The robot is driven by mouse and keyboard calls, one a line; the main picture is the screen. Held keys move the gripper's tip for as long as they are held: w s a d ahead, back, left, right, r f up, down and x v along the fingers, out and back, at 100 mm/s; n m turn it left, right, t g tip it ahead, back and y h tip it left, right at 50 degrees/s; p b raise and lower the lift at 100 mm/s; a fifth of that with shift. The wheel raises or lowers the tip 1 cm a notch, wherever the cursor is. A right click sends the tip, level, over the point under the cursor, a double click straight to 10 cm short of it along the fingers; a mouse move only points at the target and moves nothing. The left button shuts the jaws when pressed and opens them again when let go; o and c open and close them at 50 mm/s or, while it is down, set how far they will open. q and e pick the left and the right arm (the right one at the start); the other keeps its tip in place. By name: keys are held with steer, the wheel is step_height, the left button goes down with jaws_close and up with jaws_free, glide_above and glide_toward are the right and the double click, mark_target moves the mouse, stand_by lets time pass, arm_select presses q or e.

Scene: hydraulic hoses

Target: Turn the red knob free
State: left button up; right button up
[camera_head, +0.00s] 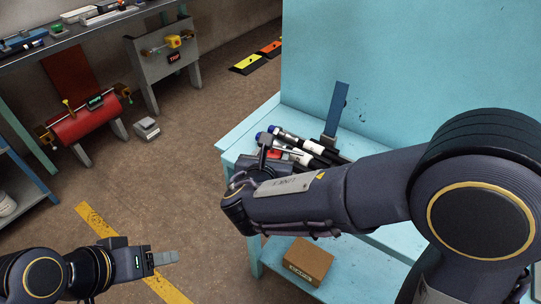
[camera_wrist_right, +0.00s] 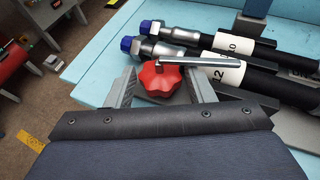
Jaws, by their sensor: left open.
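The red knob (camera_wrist_right: 158,84) is a lobed handwheel on a grey block at the bench's near edge, seen in the right wrist view. A silver lever (camera_wrist_right: 180,53) reaches over its top. My right gripper (camera_wrist_right: 158,88) has one finger on each side of the knob, close against it, and appears shut on it. In the head view my right gripper (camera_head: 240,190) is at the bench's left edge, with its fingers mostly hidden. My left gripper (camera_head: 166,258) is open and empty, low over the floor and well away from the bench.
Black hoses (camera_wrist_right: 260,80) with blue caps and white number labels lie just behind the knob. A blue upright (camera_head: 336,108) stands behind them on the light blue bench (camera_head: 240,137). A cardboard box (camera_head: 308,261) sits on the lower shelf. Open floor lies left of the bench.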

steer(key=v, duration=0.8)
steer(key=shift+p, duration=0.45)
